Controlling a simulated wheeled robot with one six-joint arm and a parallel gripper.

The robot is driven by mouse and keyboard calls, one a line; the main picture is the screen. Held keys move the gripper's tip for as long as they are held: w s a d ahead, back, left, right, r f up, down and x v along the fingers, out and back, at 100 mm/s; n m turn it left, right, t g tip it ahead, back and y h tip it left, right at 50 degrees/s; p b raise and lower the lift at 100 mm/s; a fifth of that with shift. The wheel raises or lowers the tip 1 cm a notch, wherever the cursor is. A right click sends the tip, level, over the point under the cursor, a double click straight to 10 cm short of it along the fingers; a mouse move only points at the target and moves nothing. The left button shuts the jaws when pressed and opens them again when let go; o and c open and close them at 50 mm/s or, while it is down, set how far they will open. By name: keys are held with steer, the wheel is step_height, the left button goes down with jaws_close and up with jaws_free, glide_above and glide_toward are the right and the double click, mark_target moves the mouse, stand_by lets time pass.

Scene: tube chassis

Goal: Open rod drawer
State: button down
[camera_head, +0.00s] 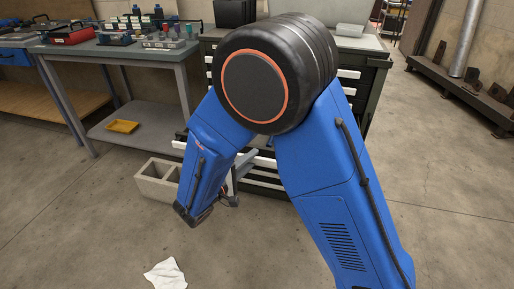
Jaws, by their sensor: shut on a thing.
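A dark green drawer cabinet (370,95) with several pale handle strips stands behind my blue arm, which hides much of its front. Low on the cabinet, a pale drawer handle strip (262,162) shows between my arm links. My gripper (238,172) is a small grey shape at the cabinet's lower front, partly covered by my arm. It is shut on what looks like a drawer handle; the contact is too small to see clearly. Which drawer is the rod drawer, and how far it is out, I cannot tell.
A grey workbench (115,48) with tools and blocks stands at the left, a yellow tray (122,126) on its lower shelf. A concrete block (157,181) sits by the cabinet. A white cloth (166,275) lies on the floor.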

steer(key=shift+s+a, duration=0.3)
steer(key=shift+s, duration=0.55)
steer(key=shift+s+a, duration=0.25)
steer(key=shift+s, duration=0.65)
steer(key=shift+s+a, duration=0.3)
steer(key=shift+s, duration=0.55)
steer(key=c, duration=1.5)
jaws_free()
steer(key=v, duration=1.7)
steer(key=shift+s+a, duration=0.15)
steer(key=shift+a, duration=0.05)
